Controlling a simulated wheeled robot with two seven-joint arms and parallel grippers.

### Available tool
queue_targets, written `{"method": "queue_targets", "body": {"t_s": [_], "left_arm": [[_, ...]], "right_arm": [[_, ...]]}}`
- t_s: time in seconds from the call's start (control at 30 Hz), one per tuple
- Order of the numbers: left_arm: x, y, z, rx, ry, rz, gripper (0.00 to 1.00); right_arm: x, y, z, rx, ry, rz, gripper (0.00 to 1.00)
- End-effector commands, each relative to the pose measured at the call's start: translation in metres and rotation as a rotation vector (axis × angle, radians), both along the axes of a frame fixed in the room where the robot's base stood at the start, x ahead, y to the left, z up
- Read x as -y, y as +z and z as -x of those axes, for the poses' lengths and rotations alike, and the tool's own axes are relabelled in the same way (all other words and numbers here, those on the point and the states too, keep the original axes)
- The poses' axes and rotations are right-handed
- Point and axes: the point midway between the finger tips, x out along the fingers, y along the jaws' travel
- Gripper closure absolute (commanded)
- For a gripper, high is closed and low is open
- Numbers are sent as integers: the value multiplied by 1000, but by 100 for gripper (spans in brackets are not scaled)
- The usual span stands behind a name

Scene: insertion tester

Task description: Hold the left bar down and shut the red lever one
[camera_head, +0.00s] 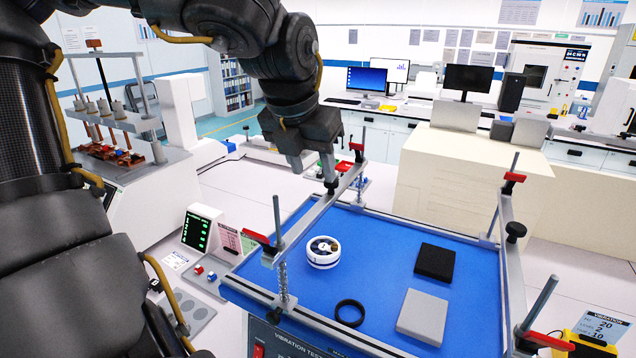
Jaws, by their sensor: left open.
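The left bar (318,212) is a grey metal bar over the left side of a blue platform (385,240), running from a near post to a far post. A red lever (257,238) sticks out at its near end. Red parts (343,166) also show at its far end, partly hidden by my gripper. My left gripper (330,182) points down at the far part of the left bar. It is open; whether it touches the bar I cannot tell. The right bar (511,262) has a red lever (515,177) at the far end and another (548,341) near. My right gripper is out of view.
On the platform lie a white round part (323,252), a black ring (350,313), a black block (435,262) and a grey block (423,317). A control box with a green display (199,231) stands left. Threaded posts (277,220) rise at the corners.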

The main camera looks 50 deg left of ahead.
Motion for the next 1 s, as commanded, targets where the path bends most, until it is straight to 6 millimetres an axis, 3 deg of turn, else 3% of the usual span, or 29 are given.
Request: {"method": "queue_targets", "body": {"t_s": [0.3, 0.5, 0.9, 1.0], "left_arm": [[-7, -51, -19, -7, 0, 2, 55], [-9, -71, -28, -3, 0, 2, 55], [-10, -78, -30, -1, 1, 2, 55], [-10, -78, -30, -1, 1, 2, 68]], "right_arm": [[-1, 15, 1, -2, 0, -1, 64], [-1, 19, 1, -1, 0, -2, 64], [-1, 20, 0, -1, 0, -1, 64], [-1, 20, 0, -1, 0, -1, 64]]}}
